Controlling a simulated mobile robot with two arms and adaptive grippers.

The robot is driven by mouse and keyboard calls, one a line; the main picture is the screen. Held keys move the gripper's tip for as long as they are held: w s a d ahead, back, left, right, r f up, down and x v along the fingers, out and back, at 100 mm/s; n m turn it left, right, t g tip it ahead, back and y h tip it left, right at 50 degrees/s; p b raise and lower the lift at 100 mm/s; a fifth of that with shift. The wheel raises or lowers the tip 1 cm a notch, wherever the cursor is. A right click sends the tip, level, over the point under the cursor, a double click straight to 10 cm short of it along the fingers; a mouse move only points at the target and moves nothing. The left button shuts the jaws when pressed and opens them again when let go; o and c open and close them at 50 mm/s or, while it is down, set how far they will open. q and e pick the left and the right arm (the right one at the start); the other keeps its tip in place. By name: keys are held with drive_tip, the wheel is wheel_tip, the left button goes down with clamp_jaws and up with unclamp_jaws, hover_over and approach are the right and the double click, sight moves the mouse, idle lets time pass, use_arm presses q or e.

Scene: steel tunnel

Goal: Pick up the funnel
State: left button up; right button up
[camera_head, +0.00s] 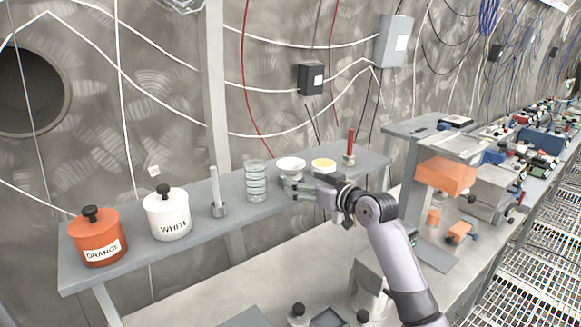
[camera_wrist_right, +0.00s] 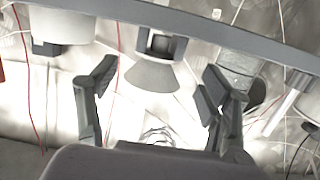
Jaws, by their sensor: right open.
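The funnel (camera_head: 291,165) shows as a pale, wide-mouthed cup on the narrow grey shelf, between the stacked glass dishes and the yellow-filled bowl. My right gripper (camera_head: 292,187) is just in front of it and covers its lower part. In the right wrist view, which looks upside down, the funnel (camera_wrist_right: 152,76) is a grey cone at a holder by the shelf edge. My open right fingers (camera_wrist_right: 157,92) lie to either side of it in the picture. I see no clear contact. My left gripper is not in view.
On the shelf (camera_head: 140,250), glass dishes (camera_head: 257,183) and a metal rod on a base (camera_head: 217,195) stand left of the funnel. The yellow-filled bowl (camera_head: 323,164) and a red-handled tool (camera_head: 350,147) stand right. White (camera_head: 167,215) and orange (camera_head: 97,240) pots are far left.

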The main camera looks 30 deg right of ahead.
sight(295, 176)
drive_tip(key=shift+w, duration=0.95)
drive_tip(key=shift+w+p, duration=0.35)
drive_tip(key=shift+p, duration=0.25)
drive_tip(key=w+p, duration=0.1)
drive_tip(key=w, duration=0.2)
drive_tip(key=shift+w+a+f+p, duration=0.1)
drive_tip(key=shift+w+f+p, duration=0.1)
drive_tip(key=shift+f+p, duration=0.2)
drive_tip(key=shift+w+f, duration=0.15)
drive_tip(key=shift+w, duration=0.25)
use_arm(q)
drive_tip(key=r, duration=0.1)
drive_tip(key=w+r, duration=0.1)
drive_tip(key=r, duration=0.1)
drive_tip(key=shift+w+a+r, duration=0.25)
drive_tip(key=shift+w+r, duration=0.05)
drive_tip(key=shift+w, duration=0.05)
use_arm(e)
drive_tip(key=shift+c, duration=0.5)
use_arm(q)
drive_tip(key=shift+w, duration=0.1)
use_arm(e)
drive_tip(key=c, duration=1.1)
